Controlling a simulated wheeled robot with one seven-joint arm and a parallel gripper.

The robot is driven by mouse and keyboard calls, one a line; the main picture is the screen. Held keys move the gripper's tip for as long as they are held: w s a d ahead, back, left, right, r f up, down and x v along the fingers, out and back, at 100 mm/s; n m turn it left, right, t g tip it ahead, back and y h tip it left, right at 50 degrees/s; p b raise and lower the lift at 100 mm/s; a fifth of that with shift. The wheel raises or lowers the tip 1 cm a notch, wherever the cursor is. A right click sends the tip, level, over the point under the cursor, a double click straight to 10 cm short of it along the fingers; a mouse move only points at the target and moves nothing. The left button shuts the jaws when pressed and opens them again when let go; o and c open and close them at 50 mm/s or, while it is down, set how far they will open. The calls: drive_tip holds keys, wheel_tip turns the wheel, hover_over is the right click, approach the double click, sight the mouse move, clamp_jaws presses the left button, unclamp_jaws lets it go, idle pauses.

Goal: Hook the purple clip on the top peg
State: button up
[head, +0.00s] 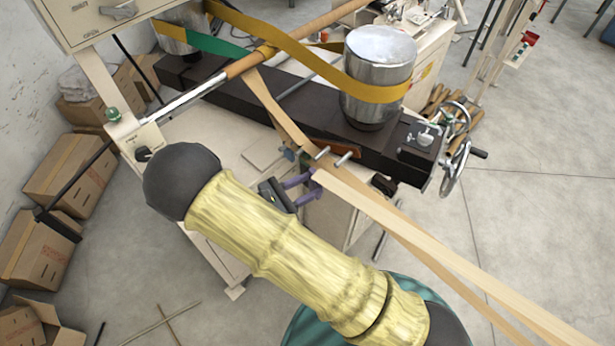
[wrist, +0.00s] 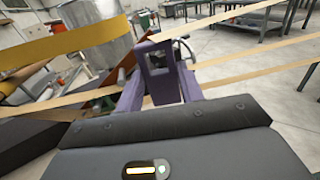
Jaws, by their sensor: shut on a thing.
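My gripper (head: 303,184) reaches out from my yellow-sleeved arm toward the winder's dark beam. Its purple fingers also show in the wrist view (wrist: 160,82). They are shut on the purple clip (wrist: 157,57), a plate with a square hole, held upright between the fingertips. In the head view the clip is small and hard to tell from the fingers. Short metal pegs (head: 343,158) stick out just beyond the gripper, near the beam's front side. I cannot tell which is the top peg, or whether the clip touches one.
A yellow belt (head: 300,50) wraps a metal drum (head: 380,75) behind. A handwheel (head: 455,165) stands at the beam's right end. Cardboard boxes (head: 70,175) lie at the left.

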sight(336, 166)
drive_tip(key=shift+s+d, duration=0.25)
drive_tip(key=shift+s, duration=0.1)
drive_tip(key=shift+w+d+f, duration=0.1)
drive_tip(key=shift+w+d, duration=0.25)
drive_tip(key=shift+w, duration=0.25)
drive_tip(key=shift+w+d+f, duration=0.1)
drive_tip(key=shift+w+d, duration=0.25)
drive_tip(key=shift+w, duration=0.2)
drive_tip(key=shift+w+d+f+b, duration=0.2)
drive_tip(key=shift+w+d+b, duration=0.15)
drive_tip(key=shift+w+d, duration=0.65)
drive_tip(key=shift+w+d+f+b, duration=0.15)
drive_tip(key=shift+w+d+b, duration=0.15)
drive_tip(key=shift+w+d, duration=0.65)
drive_tip(key=shift+w+d+f+b, duration=0.3)
drive_tip(key=shift+w+d, duration=0.35)
drive_tip(key=shift+w, duration=0.65)
drive_tip(key=shift+r, duration=0.1)
drive_tip(key=o, duration=1.1)
drive_tip(key=shift+c, duration=0.2)
drive_tip(key=shift+a, duration=0.1)
